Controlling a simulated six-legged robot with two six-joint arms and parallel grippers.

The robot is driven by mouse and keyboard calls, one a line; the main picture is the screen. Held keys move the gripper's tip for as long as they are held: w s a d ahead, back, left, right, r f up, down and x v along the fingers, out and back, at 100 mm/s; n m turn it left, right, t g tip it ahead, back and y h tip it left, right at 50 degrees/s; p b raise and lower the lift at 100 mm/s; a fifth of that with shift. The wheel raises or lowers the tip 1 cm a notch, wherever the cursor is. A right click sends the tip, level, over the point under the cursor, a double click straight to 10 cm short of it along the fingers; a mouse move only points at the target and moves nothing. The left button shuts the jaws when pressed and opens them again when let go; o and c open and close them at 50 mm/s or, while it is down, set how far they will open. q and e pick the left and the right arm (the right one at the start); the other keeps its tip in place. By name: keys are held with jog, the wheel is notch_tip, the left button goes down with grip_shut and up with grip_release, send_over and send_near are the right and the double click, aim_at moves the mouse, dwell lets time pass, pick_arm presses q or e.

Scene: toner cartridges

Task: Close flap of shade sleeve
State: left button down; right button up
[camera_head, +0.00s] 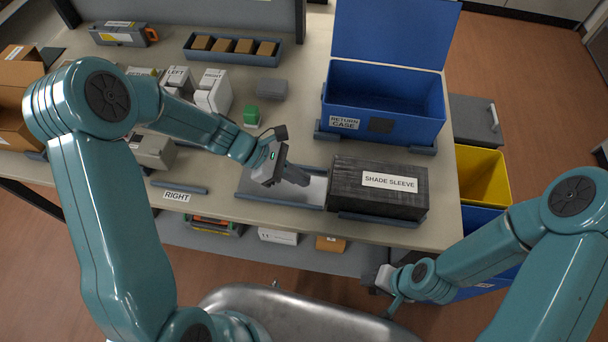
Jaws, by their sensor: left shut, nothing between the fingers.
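The shade sleeve (352,202) is a dark, box-like sleeve with a white "SHADE SLEEVE" label, lying at the front right of the table. A flat grey plate or tray (252,186) extends from its left end; I cannot tell whether this is the flap. My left gripper (302,182) is shut and empty, above this grey surface, just left of the sleeve's left end. I cannot tell whether it touches the sleeve. The gripper hides part of the sleeve's left opening. My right gripper (384,280) is low in front of the table edge, and its fingers are too small to read.
An open blue "RETURN CASE" (423,128) stands behind the sleeve. A green block (251,115) and a grey block (272,87) lie behind my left gripper. White boxes labelled LEFT and RIGHT (214,92) stand further left. A yellow bin (482,172) is beyond the table's right edge.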

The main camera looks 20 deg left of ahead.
pick_arm(q)
jog(key=v, duration=0.6)
jog(key=f+v, duration=0.1)
jog(key=v, duration=0.2)
jog(key=shift+a+r, duration=0.25)
jog(key=shift+a, duration=0.3)
jog(key=shift+s+a+r, duration=0.15)
jog(key=shift+a+r, duration=0.1)
jog(key=shift+a, duration=0.05)
jog(key=shift+s, duration=0.1)
